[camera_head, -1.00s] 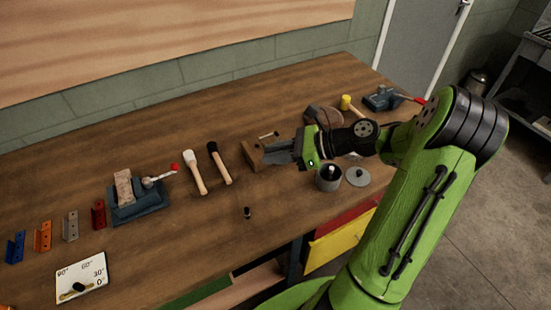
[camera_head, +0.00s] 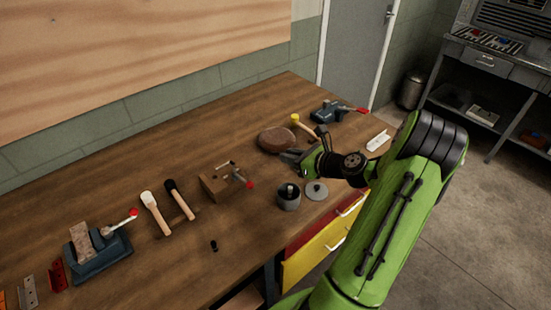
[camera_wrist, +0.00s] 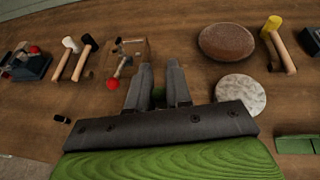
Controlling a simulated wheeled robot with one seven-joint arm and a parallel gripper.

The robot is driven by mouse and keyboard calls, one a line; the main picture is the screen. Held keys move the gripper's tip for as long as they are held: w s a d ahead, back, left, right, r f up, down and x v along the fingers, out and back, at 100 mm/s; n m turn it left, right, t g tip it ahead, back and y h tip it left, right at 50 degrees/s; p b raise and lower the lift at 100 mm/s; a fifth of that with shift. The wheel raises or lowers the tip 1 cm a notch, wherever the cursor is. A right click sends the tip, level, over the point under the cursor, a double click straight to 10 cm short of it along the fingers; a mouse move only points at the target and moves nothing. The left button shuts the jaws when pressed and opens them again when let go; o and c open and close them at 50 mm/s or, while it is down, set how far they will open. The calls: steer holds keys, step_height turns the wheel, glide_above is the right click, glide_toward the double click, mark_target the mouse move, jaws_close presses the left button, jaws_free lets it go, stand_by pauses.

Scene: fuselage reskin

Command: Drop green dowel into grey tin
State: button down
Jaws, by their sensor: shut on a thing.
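The grey tin (camera_head: 288,203) stands open on the wooden bench, with a small upright thing showing in its mouth. I cannot make out the tin in the wrist view.
A wooden block with a red-knobbed lever (camera_head: 214,188) stands left of the tin. A brown round thing (camera_head: 275,140) and a yellow-headed mallet (camera_head: 301,123) lie behind. Two mallets and a blue vise (camera_head: 92,262) are further left. A small black piece (camera_head: 214,246) lies near the front edge.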

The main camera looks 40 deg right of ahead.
step_height(320, 180, down, 6)
steer(key=b, duration=0.6)
steer(key=shift+a, duration=0.1)
steer(key=shift+r, duration=0.15)
steer(key=c, duration=1)
jaws_free()
steer(key=shift+o, duration=0.2)
steer(key=p+v, duration=0.3)
steer(key=v, duration=1.2)
steer(key=shift+s+r, duration=0.2)
steer(key=shift+s, duration=0.1)
